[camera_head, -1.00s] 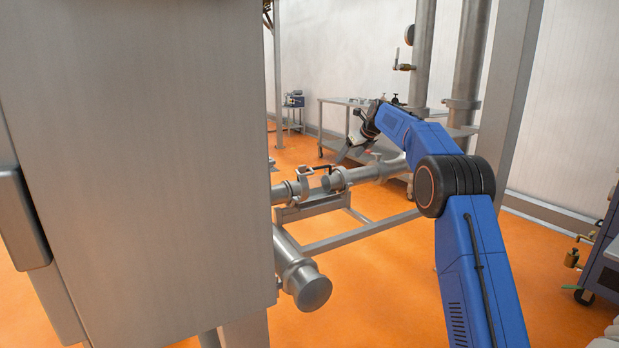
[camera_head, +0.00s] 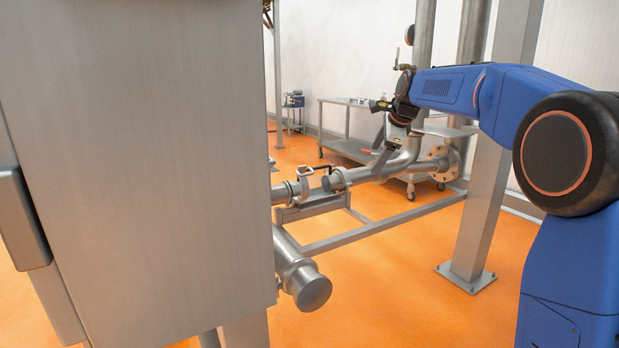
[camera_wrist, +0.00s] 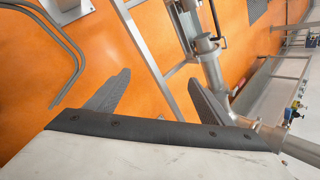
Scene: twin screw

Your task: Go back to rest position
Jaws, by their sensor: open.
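My gripper (camera_head: 382,150) is at the end of my blue arm, right of the pipe joint in the head view. In the wrist view its two grey fingers (camera_wrist: 158,80) are spread apart with nothing between them. The pipe (camera_head: 365,174) appears below and behind the gripper in the head view. A clamp with a black handle (camera_head: 318,170) sits at the pipe joint, left of the gripper. In the wrist view the pipe (camera_wrist: 212,72) passes beyond the right finger. Whether a finger touches the pipe cannot be told.
A large steel cabinet (camera_head: 140,150) fills the left of the head view. A capped pipe (camera_head: 300,278) sticks out below. A steel post (camera_head: 480,220) stands at right, partly behind my arm. A wheeled table (camera_head: 345,135) is at the back. Orange floor (camera_head: 400,290) is open in front.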

